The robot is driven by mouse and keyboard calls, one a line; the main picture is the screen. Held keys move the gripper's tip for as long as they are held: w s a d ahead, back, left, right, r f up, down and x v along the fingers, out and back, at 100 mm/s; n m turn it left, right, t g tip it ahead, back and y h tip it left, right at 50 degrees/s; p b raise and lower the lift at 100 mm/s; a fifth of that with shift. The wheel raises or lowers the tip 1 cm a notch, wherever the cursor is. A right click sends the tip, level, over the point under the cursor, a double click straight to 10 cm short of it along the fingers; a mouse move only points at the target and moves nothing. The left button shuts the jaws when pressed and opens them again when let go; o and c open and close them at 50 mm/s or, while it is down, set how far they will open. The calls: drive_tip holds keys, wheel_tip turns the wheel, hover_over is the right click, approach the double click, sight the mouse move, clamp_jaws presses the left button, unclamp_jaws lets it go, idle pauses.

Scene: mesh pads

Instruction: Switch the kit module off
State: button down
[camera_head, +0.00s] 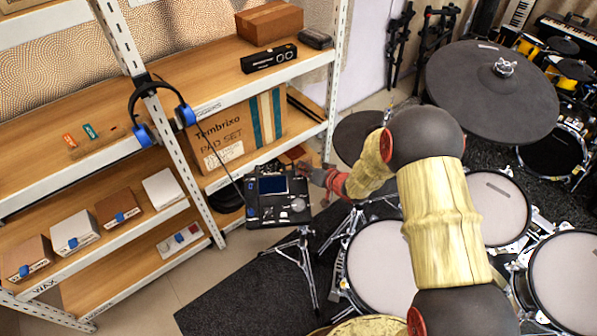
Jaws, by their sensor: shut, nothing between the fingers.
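The kit module (268,212) is a dark box on a stand, left of centre in the head camera view. Its top face has a small dark-blue screen and several light knobs and buttons below it. I cannot make out a power switch or tell whether the module is on. My arm reaches in from the lower right. My gripper (308,170) is at the module's far right corner, shut and empty. It is small in this view, and I cannot tell whether it touches the module.
Drum pads (380,270) and a large dark cymbal (490,90) crowd the right. Bare floor shows at lower left.

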sight(304, 181)
drive_tip(key=shift+s+r+p, duration=0.15)
drive_tip(key=shift+r+p, duration=0.2)
drive_tip(key=shift+r, duration=0.15)
drive_tip(key=r+p, duration=0.1)
drive_tip(key=r, duration=0.1)
drive_tip(key=s+r+p, duration=0.1)
drive_tip(key=p, duration=0.1)
drive_tip(key=r+p, duration=0.2)
drive_tip(key=shift+s+r, duration=0.35)
drive_tip(key=shift+s, duration=0.05)
idle(0.3)
